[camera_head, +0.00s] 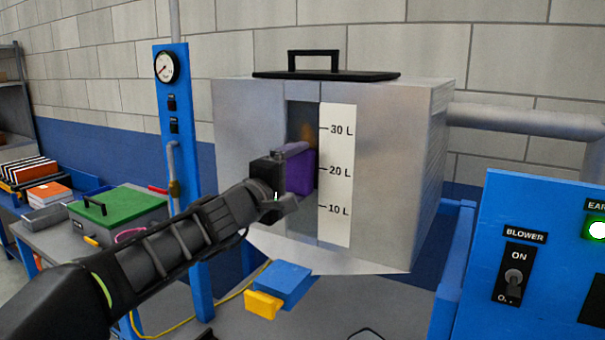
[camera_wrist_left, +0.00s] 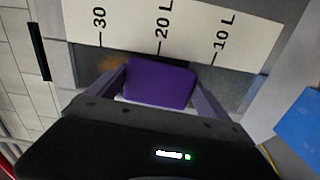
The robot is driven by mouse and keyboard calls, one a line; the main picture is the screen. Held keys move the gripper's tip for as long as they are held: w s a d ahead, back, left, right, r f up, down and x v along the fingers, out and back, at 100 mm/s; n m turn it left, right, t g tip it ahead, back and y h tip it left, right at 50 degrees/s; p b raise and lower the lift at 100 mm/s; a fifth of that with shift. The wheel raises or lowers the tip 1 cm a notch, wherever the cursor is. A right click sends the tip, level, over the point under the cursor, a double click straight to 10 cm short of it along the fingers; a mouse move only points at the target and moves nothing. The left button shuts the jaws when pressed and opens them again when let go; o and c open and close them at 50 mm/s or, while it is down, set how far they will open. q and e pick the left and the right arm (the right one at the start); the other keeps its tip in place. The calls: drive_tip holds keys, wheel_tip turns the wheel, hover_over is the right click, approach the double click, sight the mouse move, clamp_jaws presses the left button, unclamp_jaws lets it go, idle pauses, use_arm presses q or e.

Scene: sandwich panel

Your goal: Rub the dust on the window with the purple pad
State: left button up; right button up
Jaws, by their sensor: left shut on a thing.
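The purple pad (camera_head: 300,170) is in my left gripper (camera_head: 284,178), in front of the narrow dark window (camera_head: 303,225) of the grey metal box. In the left wrist view the pad (camera_wrist_left: 160,83) sits between the two fingers, over the window strip (camera_wrist_left: 210,82). The pad looks against or very near the glass; I cannot tell whether it touches. A brownish dust patch (camera_head: 300,135) shows on the window just above the pad, near the 30 L mark. The pad and gripper hide the window's middle. My right gripper is not seen.
A white scale (camera_head: 336,190) marked 10 L to 30 L runs beside the window. A blue block with a yellow end (camera_head: 283,285) lies below the box. A blue panel with a blower switch (camera_head: 515,280) stands at right, a blue post with a gauge (camera_head: 166,68) at left.

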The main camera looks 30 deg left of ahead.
use_arm(q)
drive_tip(key=shift+a, duration=0.25)
drive_tip(key=shift+a+f+p, duration=0.1)
drive_tip(key=shift+a+p, duration=0.3)
drive_tip(key=shift+a, duration=1.45)
wheel_tip(320, 180, up, 3)
drive_tip(key=shift+s+f+p, duration=0.1)
drive_tip(key=shift+p, duration=0.95)
drive_tip(key=shift+d, duration=0.1)
